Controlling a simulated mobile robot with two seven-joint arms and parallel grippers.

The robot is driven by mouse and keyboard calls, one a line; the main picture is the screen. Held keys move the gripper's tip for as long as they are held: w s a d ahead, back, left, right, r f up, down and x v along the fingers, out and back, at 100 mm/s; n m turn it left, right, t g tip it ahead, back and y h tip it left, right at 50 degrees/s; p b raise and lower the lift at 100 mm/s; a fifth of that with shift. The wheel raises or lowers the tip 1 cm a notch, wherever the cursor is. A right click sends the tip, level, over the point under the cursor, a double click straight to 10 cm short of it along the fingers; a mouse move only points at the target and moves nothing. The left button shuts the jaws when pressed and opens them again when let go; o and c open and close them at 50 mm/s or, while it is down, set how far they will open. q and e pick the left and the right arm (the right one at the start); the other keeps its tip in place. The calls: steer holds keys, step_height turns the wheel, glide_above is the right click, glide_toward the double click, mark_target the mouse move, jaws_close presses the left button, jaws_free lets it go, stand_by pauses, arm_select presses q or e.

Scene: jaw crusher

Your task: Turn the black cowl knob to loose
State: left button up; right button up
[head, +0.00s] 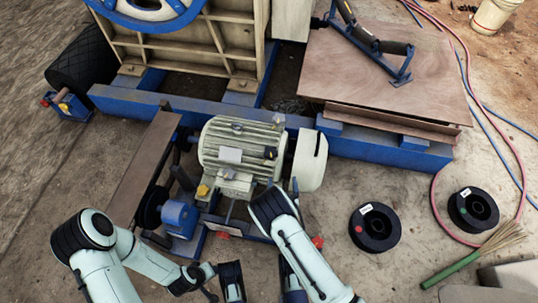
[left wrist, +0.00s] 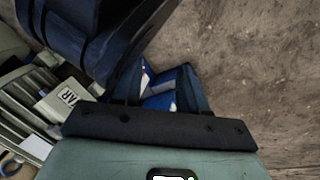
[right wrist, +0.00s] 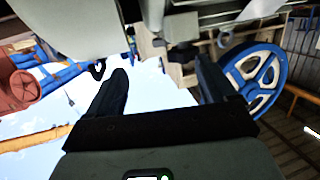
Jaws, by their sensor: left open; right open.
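The black cowl knob (head: 270,152) shows small on the cream motor (head: 238,150), left of the motor's pale end cowl (head: 310,160). In the right wrist view the black knob (right wrist: 183,55) sits beyond and between my finger tips, nearer the right finger, and looks apart from both. My right gripper (head: 283,184) is open and empty just in front of the motor and cowl; it also shows in the right wrist view (right wrist: 160,85). My left gripper (head: 211,282) is open and empty, low in front of the motor. The knob's setting is too small to read.
The blue frame (head: 380,150) runs behind the motor. Black spools (head: 375,227) lie on the ground to the right, with a green-handled brush (head: 455,268). A flywheel (right wrist: 252,80) shows in the right wrist view.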

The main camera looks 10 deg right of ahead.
mark_target(270, 147)
steer(key=w+b, duration=0.1)
steer(key=w, duration=0.3)
steer(key=w+a+r+t+b, duration=0.1)
steer(key=w+b, duration=0.1)
steer(key=w, duration=0.3)
steer(key=w+a+t+b, duration=0.1)
steer(key=w+b, duration=0.1)
steer(key=w, duration=0.3)
steer(key=shift+w+r+n+y, duration=0.1)
steer(key=shift+r+n+y, duration=0.05)
steer(key=shift+n+y, duration=0.2)
arm_select(q)
steer(key=s+a+f+g, duration=0.1)
steer(key=s+f+g, duration=0.2)
steer(key=s+f, duration=0.4)
steer(key=shift+s+a+n, duration=0.3)
steer(key=shift+s+n, duration=0.1)
steer(key=shift+s, duration=0.05)
arm_select(e)
steer(key=shift+w, duration=0.55)
arm_select(q)
steer(key=shift+f, duration=0.1)
arm_select(e)
steer(key=c, duration=1)
arm_select(q)
steer(key=shift+w, duration=0.1)
arm_select(e)
steer(key=shift+o, duration=0.2)
